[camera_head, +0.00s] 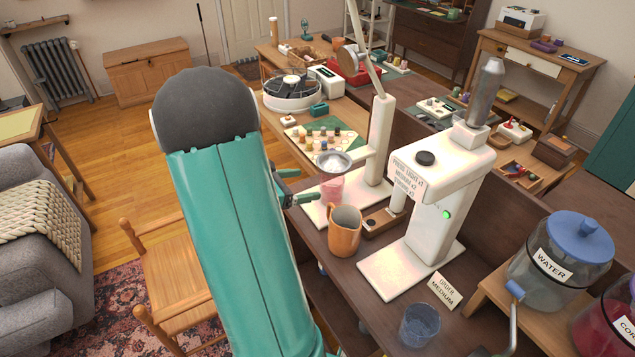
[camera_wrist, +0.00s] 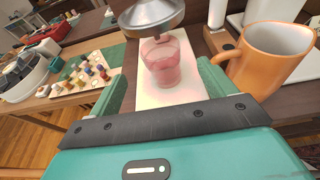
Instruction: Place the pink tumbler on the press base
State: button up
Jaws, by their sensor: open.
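The pink tumbler (camera_head: 332,189) stands upright on the press base (camera_head: 312,206), a white plate under a tall white post. A round metal press head (camera_head: 334,163) hangs just above the tumbler. In the wrist view the tumbler (camera_wrist: 172,66) is on the pale base (camera_wrist: 150,95), below the metal head (camera_wrist: 150,15). My gripper (camera_head: 294,189) is open, its fingers left and right of the tumbler's line in the wrist view (camera_wrist: 160,78). Gaps show between tumbler and both fingers. I hold nothing.
An orange mug (camera_head: 344,236) stands close on the right, near my right finger. Further right are a white dispenser (camera_head: 430,190), an order card (camera_head: 444,290), a blue glass (camera_head: 419,325) and a water jar (camera_head: 553,258). A board with small pieces (camera_head: 325,138) lies behind.

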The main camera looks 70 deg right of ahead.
jog(key=shift+v, duration=0.9)
jog(key=w+a+r+m+t+y, duration=0.3)
jog(key=a+r+t, duration=0.2)
jog(key=a, duration=1)
jog(key=w+a+r+m+t+y, duration=0.3)
jog(key=a+r+t+y, duration=0.1)
jog(key=a, duration=1.1)
jog(key=w+a+r+m+t+y, duration=0.3)
jog(key=a+r+t+y, duration=0.1)
jog(key=a, duration=1.1)
jog(key=shift+a+r+m+t, duration=0.15)
jog(key=shift+r+m+t, duration=0.25)
jog(key=shift+r+t, duration=0.55)
